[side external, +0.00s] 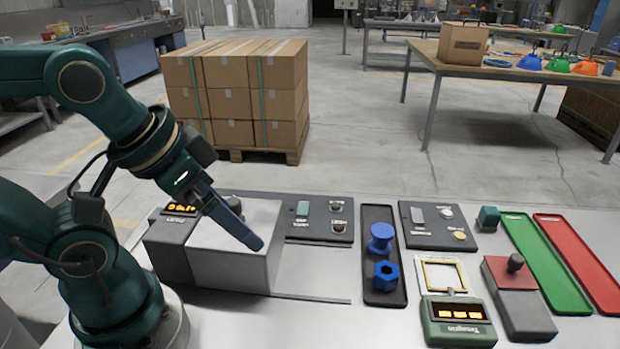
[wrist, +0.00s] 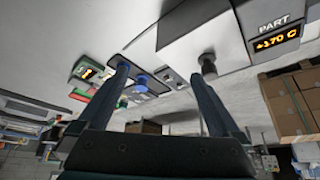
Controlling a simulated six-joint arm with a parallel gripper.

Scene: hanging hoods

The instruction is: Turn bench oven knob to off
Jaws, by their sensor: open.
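The bench oven appears to be the pale metal box (side external: 232,262) with a dark end unit at the left of the bench. Its box (wrist: 190,32) and its lit display (wrist: 277,38), reading about +170 C under the word PART, show in the wrist view. A dark round knob (wrist: 207,60) stands at the box's edge, close to the right finger's tip; I cannot tell if they touch. My gripper (side external: 250,238) is over the box in the side view, tilted down. In the wrist view my gripper (wrist: 160,72) has its fingers wide apart with nothing between them.
A black tray (side external: 381,290) holds two blue parts. A second panel (side external: 430,240), a green display unit (side external: 458,322), and green and red trays (side external: 575,262) lie rightward. Stacked boxes (side external: 235,85) stand behind the bench.

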